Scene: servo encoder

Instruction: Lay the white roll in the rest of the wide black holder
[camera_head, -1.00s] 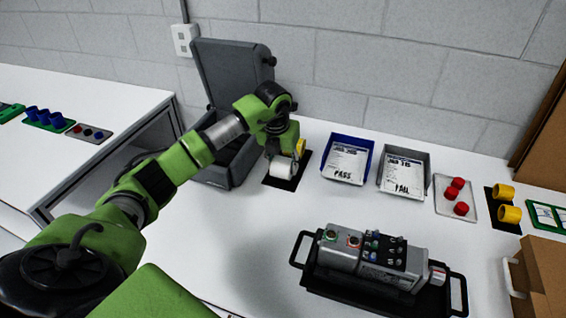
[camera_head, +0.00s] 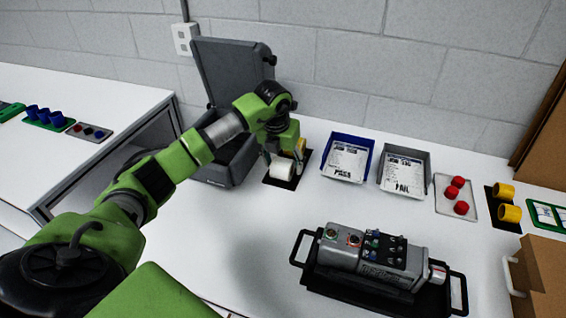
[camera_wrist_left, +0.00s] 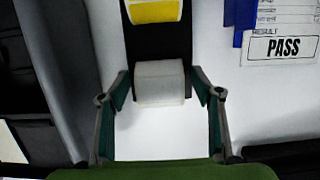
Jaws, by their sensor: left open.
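The white roll (camera_head: 282,169) lies on its side on the black holder (camera_head: 276,183) at the back of the bench. In the left wrist view the white roll (camera_wrist_left: 159,83) lies between the two fingers of my left gripper (camera_wrist_left: 161,88), on the near end of the black holder (camera_wrist_left: 160,46). The gripper is open, with a finger on either side of the roll; whether either touches it I cannot tell. A yellow roll (camera_wrist_left: 153,11) lies farther up the same holder. My right gripper is not in view.
An open grey case (camera_head: 232,160) stands left of the holder. A blue tray (camera_head: 347,157) marked PASS and a grey tray (camera_head: 404,172) stand to its right. A grey device (camera_head: 370,262) sits on a black handled tray (camera_head: 304,262) in front. White bench lies clear between.

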